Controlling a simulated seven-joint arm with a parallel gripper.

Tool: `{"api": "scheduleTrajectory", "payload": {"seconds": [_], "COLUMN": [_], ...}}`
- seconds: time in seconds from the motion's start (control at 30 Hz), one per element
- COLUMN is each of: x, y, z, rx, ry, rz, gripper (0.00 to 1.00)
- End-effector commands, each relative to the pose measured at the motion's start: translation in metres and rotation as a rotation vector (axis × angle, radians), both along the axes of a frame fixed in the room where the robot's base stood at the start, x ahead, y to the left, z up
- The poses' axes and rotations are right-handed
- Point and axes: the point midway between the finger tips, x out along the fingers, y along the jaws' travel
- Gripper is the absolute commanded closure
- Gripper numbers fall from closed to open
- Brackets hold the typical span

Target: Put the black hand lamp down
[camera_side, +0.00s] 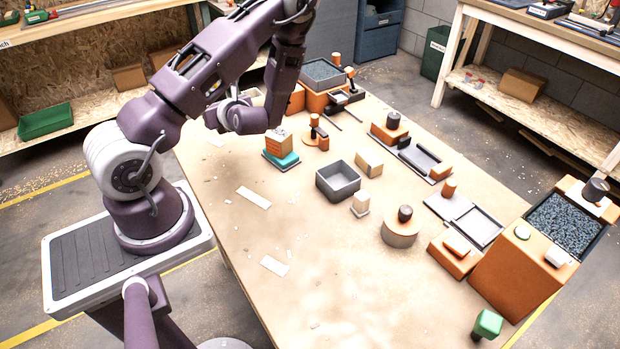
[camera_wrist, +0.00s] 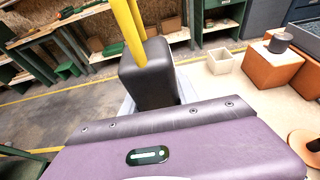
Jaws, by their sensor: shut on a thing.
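My gripper (camera_side: 222,120) hangs at the end of my bent arm, over the left far part of the table in the side view. Its jaws and what they hold are hidden there behind my own wrist. In the wrist view, a dark rounded block stands just beyond my purple hand, with two narrow yellow bars rising from it to the top edge. I cannot tell which of this is finger and which is the black hand lamp. The jaws are shut on the lamp, whose outline is not clear in either view.
The table (camera_side: 225,215) has bare room at its near left, with pale strips lying there. An orange block on a teal base (camera_side: 280,150) stands close to my wrist.

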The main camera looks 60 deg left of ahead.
Motion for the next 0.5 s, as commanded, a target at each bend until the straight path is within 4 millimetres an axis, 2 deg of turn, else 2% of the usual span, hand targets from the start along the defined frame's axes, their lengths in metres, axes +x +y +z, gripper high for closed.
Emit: {"api": "scheduleTrajectory", "payload": {"seconds": [0.13,0.3,0.5], "x": [0.001,0.001,0.001], "y": [0.000,0.000,0.000], "z": [0.012,0.060,0.103], "rx": [0.002,0.003,0.003], "ry": [-0.005,-0.014,-0.009], "rz": [0.001,0.001,0.000], "gripper": [1.00,1.00,1.00]}}
